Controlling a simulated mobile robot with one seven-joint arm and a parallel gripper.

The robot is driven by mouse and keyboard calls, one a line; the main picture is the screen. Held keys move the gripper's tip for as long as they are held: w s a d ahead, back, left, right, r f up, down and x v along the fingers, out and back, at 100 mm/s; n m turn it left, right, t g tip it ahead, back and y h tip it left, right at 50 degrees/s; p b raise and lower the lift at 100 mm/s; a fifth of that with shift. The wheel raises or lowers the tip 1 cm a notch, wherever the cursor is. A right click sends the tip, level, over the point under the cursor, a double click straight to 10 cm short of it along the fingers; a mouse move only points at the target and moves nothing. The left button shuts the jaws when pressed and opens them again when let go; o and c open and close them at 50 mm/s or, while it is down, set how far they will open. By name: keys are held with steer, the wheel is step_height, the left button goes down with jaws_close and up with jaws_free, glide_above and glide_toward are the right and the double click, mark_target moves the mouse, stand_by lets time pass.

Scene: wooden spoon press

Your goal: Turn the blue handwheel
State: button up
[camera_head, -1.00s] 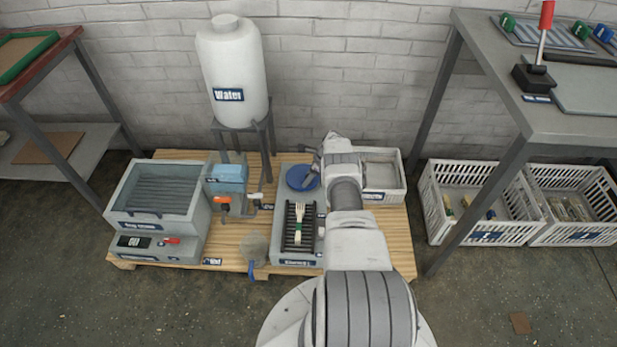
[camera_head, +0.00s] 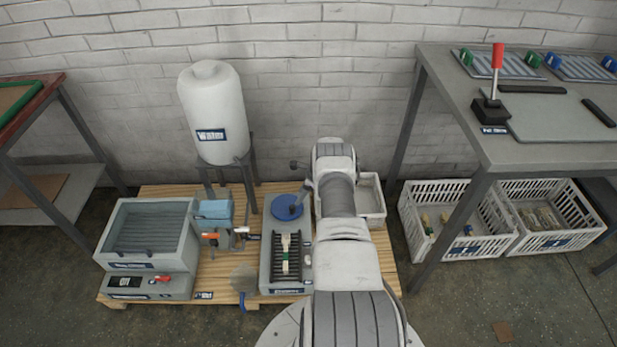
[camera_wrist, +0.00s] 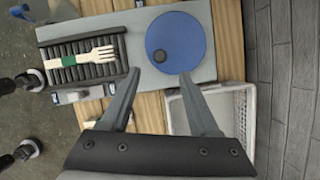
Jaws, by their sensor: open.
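The blue handwheel (camera_head: 287,209) lies flat on the rear of a grey press machine (camera_head: 268,268) on the pallet. In the wrist view it is a blue disc (camera_wrist: 188,34) with a dark round knob (camera_wrist: 160,56) near its lower left rim. My gripper (camera_wrist: 158,77) is open and empty. Its two fingertips point at the near rim of the wheel, with the knob between their lines. In the head view a finger reaches over the wheel's right side. I cannot tell whether it touches. A wooden fork (camera_wrist: 85,57) lies on the black slatted rack (camera_wrist: 60,75) beside the wheel.
A white water tank (camera_head: 212,110) on a stand is behind left, and a grey box machine (camera_head: 150,235) is at left. A pale crate (camera_head: 371,201) sits right of my arm. A grey table (camera_head: 480,140) stands at right above white crates (camera_head: 448,238).

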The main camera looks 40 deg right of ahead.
steer(key=p+v, duration=0.2)
steer(key=v, duration=0.5)
steer(key=shift+r, duration=0.1)
